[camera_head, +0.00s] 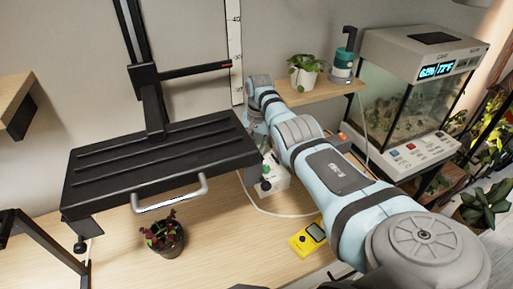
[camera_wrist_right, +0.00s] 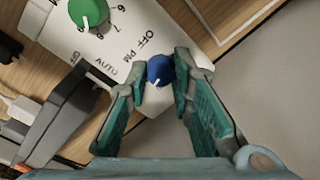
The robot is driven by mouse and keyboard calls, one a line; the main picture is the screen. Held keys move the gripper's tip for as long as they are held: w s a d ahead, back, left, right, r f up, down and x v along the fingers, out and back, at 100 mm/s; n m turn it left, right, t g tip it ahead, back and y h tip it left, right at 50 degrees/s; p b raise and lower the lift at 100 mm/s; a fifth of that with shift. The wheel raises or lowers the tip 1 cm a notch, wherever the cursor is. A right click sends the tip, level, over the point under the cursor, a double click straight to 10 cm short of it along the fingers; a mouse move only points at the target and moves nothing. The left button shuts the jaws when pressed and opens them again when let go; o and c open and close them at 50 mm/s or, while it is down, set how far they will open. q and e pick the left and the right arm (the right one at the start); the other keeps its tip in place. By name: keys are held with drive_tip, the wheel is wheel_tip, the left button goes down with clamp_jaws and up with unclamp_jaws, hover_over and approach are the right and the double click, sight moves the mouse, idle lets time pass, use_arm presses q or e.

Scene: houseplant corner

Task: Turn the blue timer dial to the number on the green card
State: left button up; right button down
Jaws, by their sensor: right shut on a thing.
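A white timer unit (camera_head: 279,181) stands on the wooden bench, partly hidden by my right arm in the head view. In the right wrist view, its blue dial (camera_wrist_right: 159,69) sits between the fingertips of my right gripper (camera_wrist_right: 161,75), which is shut on it. The white panel (camera_wrist_right: 125,42) beside the dial carries the words OFF, PM and AUTO. A green dial (camera_wrist_right: 88,12) with numbers around it is at the upper left. The blue dial's setting is not readable. I cannot make out a green card. My left gripper is not in view.
A black shelf with a handle (camera_head: 160,150) overhangs the bench at left. A terrarium (camera_head: 410,100) is at right. A dark grey block (camera_wrist_right: 65,110) lies beside my fingers.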

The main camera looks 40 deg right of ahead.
drive_tip(key=n+b, duration=0.1)
drive_tip(key=n, duration=0.2)
drive_tip(key=shift+f, duration=0.1)
drive_tip(key=n+b, duration=0.2)
drive_tip(key=n, duration=0.2)
drive_tip(key=shift+w+f, duration=0.1)
drive_tip(key=n+b, duration=0.3)
drive_tip(key=b, duration=0.2)
drive_tip(key=shift+n+b, duration=0.3)
drive_tip(key=shift+n, duration=0.1)
drive_tip(key=shift+n+g+b, duration=0.3)
drive_tip(key=shift+n+b, duration=0.3)
drive_tip(key=shift+b, duration=0.35)
drive_tip(key=c, duration=1.4)
unclamp_jaws()
drive_tip(key=shift+r, duration=0.2)
